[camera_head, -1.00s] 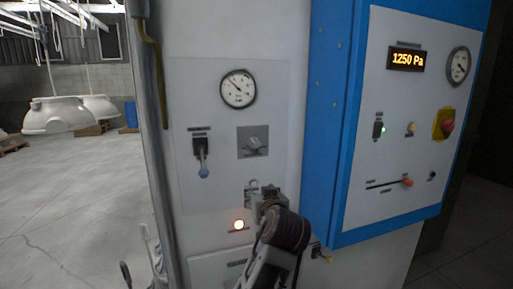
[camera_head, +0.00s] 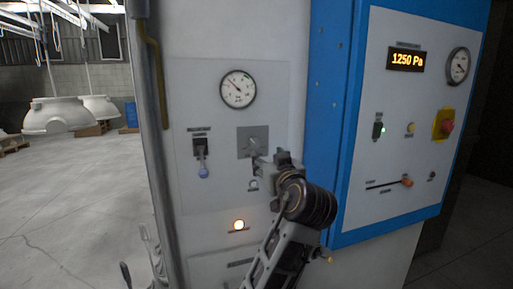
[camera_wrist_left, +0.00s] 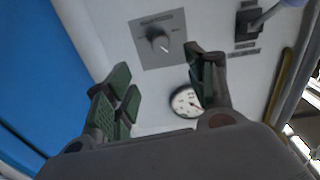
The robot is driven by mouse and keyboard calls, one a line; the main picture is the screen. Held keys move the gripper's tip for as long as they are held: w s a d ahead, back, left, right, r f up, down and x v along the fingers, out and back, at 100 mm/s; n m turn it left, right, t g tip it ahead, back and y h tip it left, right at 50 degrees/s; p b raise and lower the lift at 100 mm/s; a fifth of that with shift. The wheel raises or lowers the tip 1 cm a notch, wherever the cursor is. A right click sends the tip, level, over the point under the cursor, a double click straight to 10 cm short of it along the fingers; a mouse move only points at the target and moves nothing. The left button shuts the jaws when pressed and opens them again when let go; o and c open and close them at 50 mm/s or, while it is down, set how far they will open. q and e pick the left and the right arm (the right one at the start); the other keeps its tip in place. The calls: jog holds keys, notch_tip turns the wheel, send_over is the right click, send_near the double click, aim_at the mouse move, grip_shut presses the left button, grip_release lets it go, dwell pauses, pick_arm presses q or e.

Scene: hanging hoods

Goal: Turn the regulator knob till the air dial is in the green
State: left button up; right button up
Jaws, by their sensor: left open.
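The regulator knob (camera_head: 252,138) is a grey knob on a square grey plate on the white panel; my left gripper partly covers it in the head view. The left wrist view shows the knob (camera_wrist_left: 157,40) beyond the fingertips, with a gap. The dial also shows in the left wrist view (camera_wrist_left: 183,103). My left gripper (camera_head: 264,163) is open and empty, just below and in front of the knob (camera_wrist_left: 160,64). My right gripper is out of view.
A lit orange lamp (camera_head: 238,225) is below. The blue cabinet (camera_head: 332,120) juts out at right, with a display reading 1250 Pa (camera_head: 406,59). White hoods (camera_head: 60,116) hang at far left.

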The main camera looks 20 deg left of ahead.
pick_arm(q)
jog(key=w, duration=0.1)
jog(key=p, duration=0.2)
send_near(255, 144)
jog(key=x, duration=0.6)
jog(key=shift+w+a, duration=0.1)
jog(key=shift+w+a+f+p, duration=0.1)
jog(key=shift+w+a+p, duration=0.25)
jog(key=shift+w, duration=0.25)
jog(key=shift+w+a, duration=0.15)
jog(key=shift+w, duration=0.1)
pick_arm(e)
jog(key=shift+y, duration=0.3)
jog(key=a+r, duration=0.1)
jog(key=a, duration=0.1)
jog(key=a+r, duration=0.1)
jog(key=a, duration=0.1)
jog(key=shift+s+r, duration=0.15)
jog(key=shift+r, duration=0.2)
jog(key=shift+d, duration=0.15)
pick_arm(q)
jog(key=c, duration=1)
jog(key=shift+c, duration=0.2)
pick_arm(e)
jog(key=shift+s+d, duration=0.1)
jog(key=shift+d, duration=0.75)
